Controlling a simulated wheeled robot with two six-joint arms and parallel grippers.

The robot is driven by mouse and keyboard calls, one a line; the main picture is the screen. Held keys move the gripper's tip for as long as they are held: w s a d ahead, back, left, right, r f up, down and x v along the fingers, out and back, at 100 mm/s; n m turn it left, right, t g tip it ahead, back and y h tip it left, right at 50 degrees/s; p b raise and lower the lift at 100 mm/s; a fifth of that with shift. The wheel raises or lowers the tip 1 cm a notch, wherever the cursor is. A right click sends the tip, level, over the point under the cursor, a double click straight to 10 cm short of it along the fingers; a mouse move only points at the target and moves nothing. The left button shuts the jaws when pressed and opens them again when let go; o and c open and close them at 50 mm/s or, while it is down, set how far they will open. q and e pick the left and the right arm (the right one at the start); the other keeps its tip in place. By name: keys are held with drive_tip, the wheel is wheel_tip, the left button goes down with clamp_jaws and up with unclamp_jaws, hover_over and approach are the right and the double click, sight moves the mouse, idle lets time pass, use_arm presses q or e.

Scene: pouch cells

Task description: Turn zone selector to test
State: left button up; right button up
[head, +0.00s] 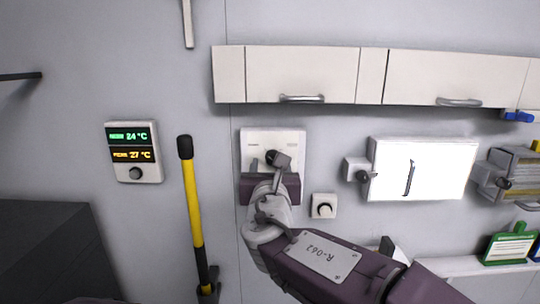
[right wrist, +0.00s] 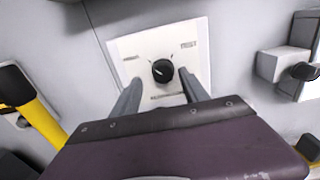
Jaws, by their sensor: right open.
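The zone selector is a white square plate (head: 257,138) on the wall, with a round black knob (right wrist: 162,71) at its middle. Which label the knob points at is too small to tell. My right gripper (right wrist: 159,80) is open in front of the plate, its two grey fingers apart, left and right below the knob. My left gripper is not in view.
A small white dial box (head: 323,206) is on the wall right of my wrist. A yellow and black pole (head: 192,205) stands left of the plate, beyond it a temperature display (head: 133,152). White cupboards (head: 300,75) hang above. A lit white panel (head: 425,168) is to the right.

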drive_tip(key=shift+w+d+r, duration=0.15)
drive_tip(key=shift+w+d, duration=0.2)
drive_tip(key=shift+w, duration=0.2)
drive_tip(key=shift+w+a, duration=0.1)
drive_tip(key=c, duration=0.5)
clamp_jaws()
use_arm(q)
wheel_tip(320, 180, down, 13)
drive_tip(key=b, duration=1.3)
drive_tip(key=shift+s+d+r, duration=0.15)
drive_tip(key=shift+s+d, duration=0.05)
use_arm(e)
drive_tip(key=shift+m, duration=8.9)
drive_tip(key=shift+a, duration=0.1)
